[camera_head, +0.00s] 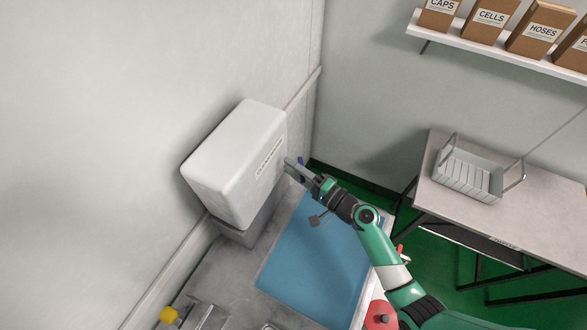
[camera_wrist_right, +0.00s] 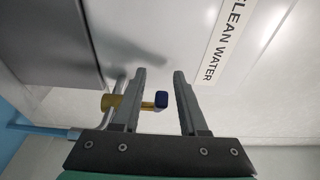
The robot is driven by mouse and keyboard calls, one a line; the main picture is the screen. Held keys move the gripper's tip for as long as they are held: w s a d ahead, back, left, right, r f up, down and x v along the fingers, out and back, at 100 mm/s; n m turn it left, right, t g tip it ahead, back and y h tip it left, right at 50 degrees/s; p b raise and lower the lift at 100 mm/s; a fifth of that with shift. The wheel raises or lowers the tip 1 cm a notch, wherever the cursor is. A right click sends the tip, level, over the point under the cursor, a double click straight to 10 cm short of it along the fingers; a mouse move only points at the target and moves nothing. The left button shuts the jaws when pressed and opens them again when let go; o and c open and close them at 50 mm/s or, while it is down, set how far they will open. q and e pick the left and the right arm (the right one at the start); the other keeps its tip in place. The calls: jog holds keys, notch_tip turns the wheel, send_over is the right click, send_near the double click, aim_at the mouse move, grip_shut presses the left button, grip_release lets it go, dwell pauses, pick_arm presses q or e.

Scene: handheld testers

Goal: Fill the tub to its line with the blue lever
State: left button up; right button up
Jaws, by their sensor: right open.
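A white tank (camera_head: 235,160) labelled CLEAN WATER stands on a grey base against the left wall. The blue lever (camera_head: 300,161) shows as a small blue tip by my right gripper (camera_head: 291,165), at the tank's front. In the right wrist view, the lever's blue end (camera_wrist_right: 161,99) sits on a brass tap (camera_wrist_right: 112,102), between the fingers of my open right gripper (camera_wrist_right: 160,75). I cannot tell whether either finger touches it. I cannot make out a tub or its line in either view. My left gripper is out of view.
A blue mat (camera_head: 315,262) lies on the grey counter below my right arm. A yellow knob (camera_head: 168,314) and a red round thing (camera_head: 380,314) are at the near edge. Labelled boxes (camera_head: 484,20) fill a wall shelf.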

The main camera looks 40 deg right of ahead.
jog(key=shift+c, duration=0.3)
grip_shut()
dwell(1.1)
